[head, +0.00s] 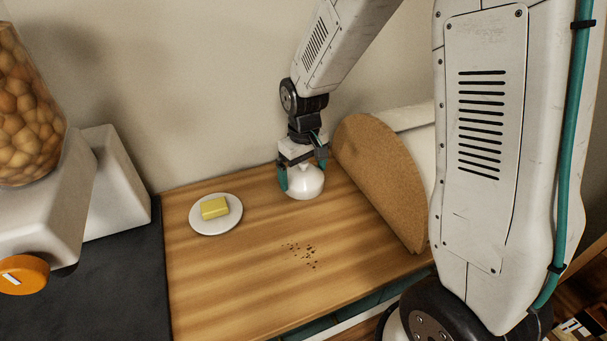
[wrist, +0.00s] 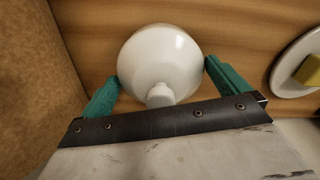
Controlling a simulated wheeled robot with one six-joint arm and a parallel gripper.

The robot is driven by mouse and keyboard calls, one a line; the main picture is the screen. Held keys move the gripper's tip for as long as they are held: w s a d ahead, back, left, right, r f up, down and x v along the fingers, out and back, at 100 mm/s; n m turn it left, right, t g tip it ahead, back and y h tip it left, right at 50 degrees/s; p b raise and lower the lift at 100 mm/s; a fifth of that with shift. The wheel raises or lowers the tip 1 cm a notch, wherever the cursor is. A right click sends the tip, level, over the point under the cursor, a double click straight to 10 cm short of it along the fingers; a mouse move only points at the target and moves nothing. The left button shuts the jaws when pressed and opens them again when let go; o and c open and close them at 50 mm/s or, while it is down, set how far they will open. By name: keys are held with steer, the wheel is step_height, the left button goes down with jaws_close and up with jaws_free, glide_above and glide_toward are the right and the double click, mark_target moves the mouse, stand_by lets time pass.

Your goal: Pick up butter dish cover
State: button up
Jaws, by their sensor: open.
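The white domed butter dish cover (head: 305,183) stands on the wooden counter, knob up. In the wrist view the cover (wrist: 160,60) sits between the two teal fingers of my gripper (wrist: 162,80), with its knob (wrist: 160,95) close to the palm. My gripper (head: 302,178) is open around the cover, pointing down. The left finger is near the cover's side; a gap shows at the right finger. Whether either finger touches it I cannot tell. The yellow butter (head: 214,208) lies uncovered on a white dish (head: 230,226) to the left; it also shows in the wrist view (wrist: 312,70).
A half-round cork-coloured board (head: 372,180) stands just right of my gripper, with a white object behind it. Dark crumbs (head: 302,254) lie on the wooden counter (head: 230,285). A white machine with a jar of round brown things (head: 30,115) stands at left. The front counter is mostly clear.

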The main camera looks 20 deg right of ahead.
steer(key=c, duration=0.6)
steer(key=shift+r, duration=0.1)
steer(key=shift+c, duration=0.2)
